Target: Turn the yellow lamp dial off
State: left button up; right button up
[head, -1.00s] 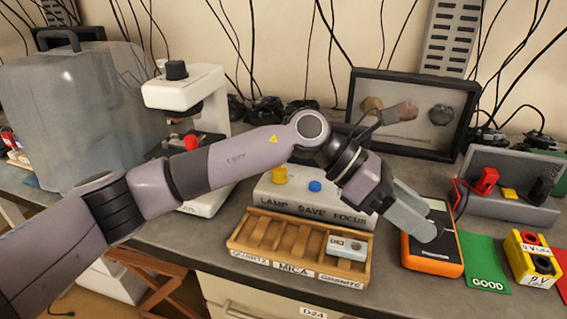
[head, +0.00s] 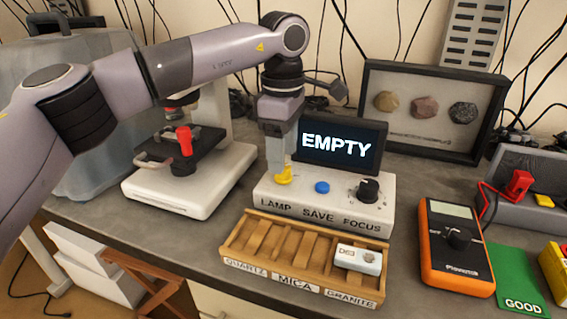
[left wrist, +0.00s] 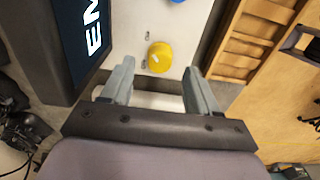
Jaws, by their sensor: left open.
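The yellow lamp dial (head: 284,177) sits at the left end of the white control box (head: 325,206), above the word LAMP. In the left wrist view the dial (left wrist: 160,57) shows a pale mark on its top, with small printed marks beside it. My left gripper (head: 281,168) points down at the dial, its fingers at or just above it. In the left wrist view my left gripper (left wrist: 157,85) is open, with the dial ahead between the finger directions; contact cannot be told. My right gripper is not in view.
A blue button (head: 322,187) and black focus knob (head: 369,190) share the box. Behind it a screen (head: 337,145) reads EMPTY. A microscope (head: 190,180) stands left. A wooden tray (head: 262,240) with a small block lies in front; an orange meter (head: 453,248) is right.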

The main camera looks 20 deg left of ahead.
pick_arm(q)
jog(key=shift+f, duration=1.45)
jog(key=c, duration=1)
jog(key=shift+c, duration=0.2)
